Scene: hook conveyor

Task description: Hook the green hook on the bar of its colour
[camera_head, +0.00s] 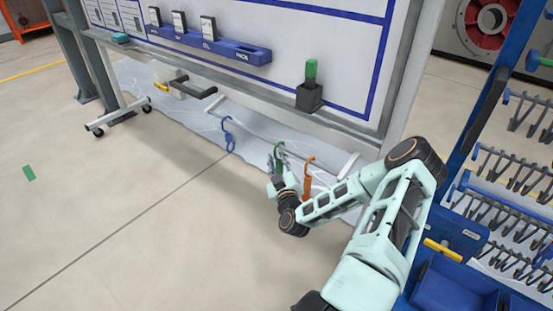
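A green hook (279,156) shows at the fingers of my gripper (275,178), near a thin pale rail (253,121) low in front of the board. Its lower part is hidden behind the gripper. The hook's top is close to the rail; I cannot tell whether it hangs on it. My gripper's fingers are small and dark here, and I cannot tell whether they are closed on the hook. An orange hook (308,174) is just right of the gripper. A blue hook (229,134) is further left on the rail. No clearly green bar can be made out.
A blue rack with rows of grey prongs (513,165) stands at the right, with a green piece (545,61) at its upper edge. A yellow piece (442,250) lies by a blue bin (455,288). A green-handled tool (311,74) sits on the board.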

